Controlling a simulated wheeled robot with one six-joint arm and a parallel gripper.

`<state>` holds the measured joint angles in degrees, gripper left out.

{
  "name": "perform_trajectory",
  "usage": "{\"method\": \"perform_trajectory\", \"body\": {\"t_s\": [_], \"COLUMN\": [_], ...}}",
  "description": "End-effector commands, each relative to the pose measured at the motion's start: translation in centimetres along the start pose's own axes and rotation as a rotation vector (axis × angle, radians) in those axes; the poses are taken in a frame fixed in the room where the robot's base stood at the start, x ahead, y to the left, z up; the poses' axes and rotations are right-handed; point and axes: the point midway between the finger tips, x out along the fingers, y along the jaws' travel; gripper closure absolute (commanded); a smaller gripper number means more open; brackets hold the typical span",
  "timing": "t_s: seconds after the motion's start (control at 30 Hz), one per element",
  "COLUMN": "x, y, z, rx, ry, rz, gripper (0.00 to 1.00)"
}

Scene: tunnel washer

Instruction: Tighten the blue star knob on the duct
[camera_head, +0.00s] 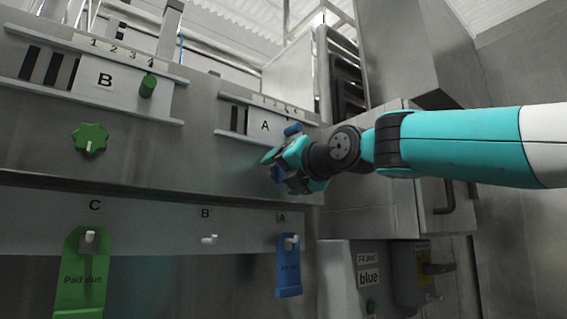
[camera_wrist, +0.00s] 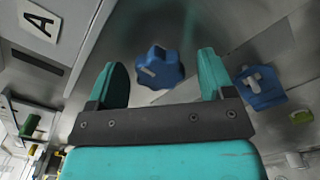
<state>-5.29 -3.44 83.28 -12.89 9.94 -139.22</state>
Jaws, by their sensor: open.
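The blue star knob (camera_wrist: 160,68) sits on the grey metal duct face in the wrist view, with a white pointer mark on its left side. My gripper (camera_wrist: 162,75) is open, with one teal finger on each side of the knob and a gap visible on both sides. I cannot tell how deep the fingers reach over it. In the head view my gripper (camera_head: 272,165) is at the duct under plate A (camera_head: 266,126). It covers most of the knob there; a bit of blue (camera_head: 276,173) shows beside the fingers.
A small blue handle (camera_head: 293,129) is just above my gripper. A blue tag (camera_head: 288,268) hangs on hook A below, and a green tag (camera_head: 83,272) on hook C. A green star knob (camera_head: 90,139) is on the duct at left. A grey box labelled blue (camera_head: 350,285) stands below right.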

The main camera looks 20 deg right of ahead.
Motion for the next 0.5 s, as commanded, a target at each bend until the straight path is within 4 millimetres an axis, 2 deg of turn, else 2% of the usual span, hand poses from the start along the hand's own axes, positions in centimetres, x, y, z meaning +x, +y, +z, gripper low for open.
{"method": "perform_trajectory", "body": {"t_s": [0.27, 0.5], "x": [0.16, 0.14], "y": [-0.01, -0.01], "z": [-0.04, -0.02], "rx": [0.0, 0.001], "ry": [0.0, 0.0], "rz": [0.001, 0.0], "gripper": [0.25, 0.74]}}
